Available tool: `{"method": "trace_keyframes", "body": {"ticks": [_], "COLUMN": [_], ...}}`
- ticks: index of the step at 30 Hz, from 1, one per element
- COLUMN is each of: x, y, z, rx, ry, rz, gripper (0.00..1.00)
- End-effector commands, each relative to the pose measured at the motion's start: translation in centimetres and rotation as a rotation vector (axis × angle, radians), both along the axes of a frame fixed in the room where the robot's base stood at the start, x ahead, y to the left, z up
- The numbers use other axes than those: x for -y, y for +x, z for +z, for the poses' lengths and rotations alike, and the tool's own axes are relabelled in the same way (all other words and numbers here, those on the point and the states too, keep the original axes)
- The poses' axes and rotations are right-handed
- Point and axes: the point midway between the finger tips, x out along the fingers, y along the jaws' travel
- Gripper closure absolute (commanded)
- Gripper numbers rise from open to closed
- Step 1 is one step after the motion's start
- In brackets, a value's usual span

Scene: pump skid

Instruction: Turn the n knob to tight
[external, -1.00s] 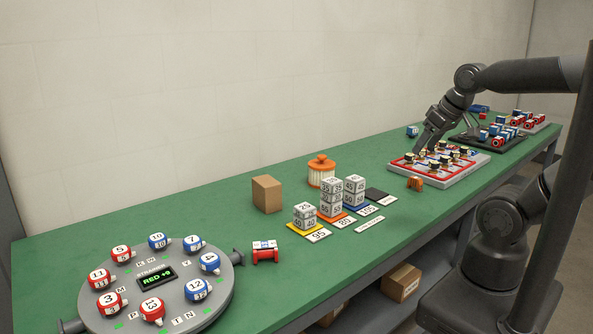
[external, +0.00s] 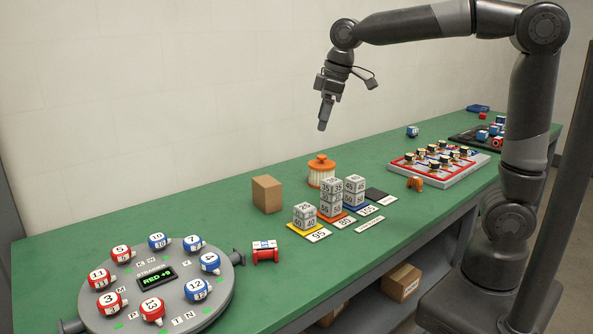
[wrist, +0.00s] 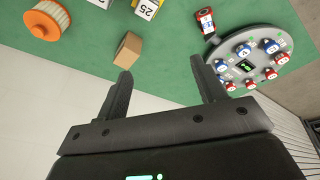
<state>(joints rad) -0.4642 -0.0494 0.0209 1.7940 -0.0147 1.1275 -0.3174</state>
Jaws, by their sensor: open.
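A round grey strainer cover (external: 172,300) lies at the front left of the bench with several red and blue numbered knobs around its rim. Its display (external: 157,276) reads RED +9. A small N tag (external: 190,315) sits by the near edge, closest to the blue knob marked 12 (external: 198,289); a T tag is beside it. The exact knob-to-letter pairing is hard to read. My gripper (external: 323,125) is open and empty, high above the bench, far from the cover. In the wrist view the cover (wrist: 287,65) is beyond the open fingers (wrist: 162,88), at upper right.
A red-and-white block (external: 265,252) lies right of the cover. A cardboard box (external: 267,194), an orange-capped filter (external: 321,172) and stacked numbered blocks (external: 331,198) stand mid-bench. A tray of capped parts (external: 438,158) is farther right. The air around my gripper is clear.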

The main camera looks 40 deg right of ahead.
Motion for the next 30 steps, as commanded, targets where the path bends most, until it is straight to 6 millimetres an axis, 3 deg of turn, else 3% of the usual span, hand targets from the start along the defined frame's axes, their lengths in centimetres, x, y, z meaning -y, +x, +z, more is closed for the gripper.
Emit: {"method": "trace_keyframes", "body": {"ticks": [1, 6, 13, 21, 24, 30], "x": [-2.5, -10.1, -21.0, -33.3, -36.8, -40.7], "y": [0.8, 2.5, 2.5, -0.9, -2.6, -5.2], "z": [-0.4, -1.7, -5.1, -10.9, -13.0, -15.7], "rx": [-0.014, -0.047, -0.092, -0.139, -0.153, -0.169], "ry": [-0.014, -0.053, -0.109, -0.174, -0.194, -0.218], "rz": [0.057, 0.234, 0.473, 0.751, 0.834, 0.937], "gripper": [0.36, 0.36, 0.36, 0.36, 0.36, 0.36]}}
